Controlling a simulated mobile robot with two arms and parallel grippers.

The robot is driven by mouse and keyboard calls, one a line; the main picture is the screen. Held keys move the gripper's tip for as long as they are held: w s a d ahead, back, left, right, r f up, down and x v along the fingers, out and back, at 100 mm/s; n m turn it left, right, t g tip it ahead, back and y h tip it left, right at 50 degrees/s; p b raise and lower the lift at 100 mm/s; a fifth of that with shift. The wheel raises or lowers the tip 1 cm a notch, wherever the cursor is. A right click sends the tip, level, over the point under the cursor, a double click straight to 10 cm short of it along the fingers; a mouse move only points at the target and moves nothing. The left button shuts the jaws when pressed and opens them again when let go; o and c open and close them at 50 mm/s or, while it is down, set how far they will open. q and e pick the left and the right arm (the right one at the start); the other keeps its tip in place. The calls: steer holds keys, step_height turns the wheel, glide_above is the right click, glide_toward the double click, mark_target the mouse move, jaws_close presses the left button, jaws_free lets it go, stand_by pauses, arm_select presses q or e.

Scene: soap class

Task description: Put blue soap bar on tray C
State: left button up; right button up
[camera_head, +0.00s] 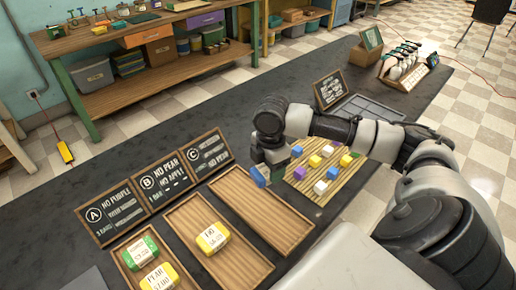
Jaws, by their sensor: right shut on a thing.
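My right gripper (266,172) reaches in from the right and is shut on a blue soap bar (257,177). It holds the bar over the far right part of tray C (264,214), between that tray and the slatted soap board. Tray C is a bare wooden tray, the rightmost of three, and it is empty. Its sign (208,155) with a circled C stands behind. Part of the gripper is hidden by its own wrist. My left gripper is not in view.
Tray B (236,268) holds one yellow labelled bar (212,238). Tray A (125,268) holds a green and a yellow bar. The slatted board (318,192) carries several white, yellow, purple and blue bars. A small black sign (330,89) stands behind it.

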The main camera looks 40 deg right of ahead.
steer(key=shift+w+d+f+n, duration=0.1)
steer(key=shift+d+f+n, duration=0.05)
steer(key=shift+d+n, duration=0.4)
steer(key=shift+d+f+n, duration=0.1)
steer(key=shift+d+n, duration=0.35)
steer(key=shift+d, duration=0.1)
steer(key=shift+w+d, duration=0.15)
glide_above(238, 186)
steer(key=shift+n, duration=0.3)
step_height(238, 186, down, 7)
steer(key=shift+r+b, duration=0.1)
steer(key=shift+b, duration=0.2)
steer(key=shift+w, duration=0.15)
steer(key=shift+f, duration=2.05)
steer(key=shift+f, duration=0.15)
steer(key=o, duration=1)
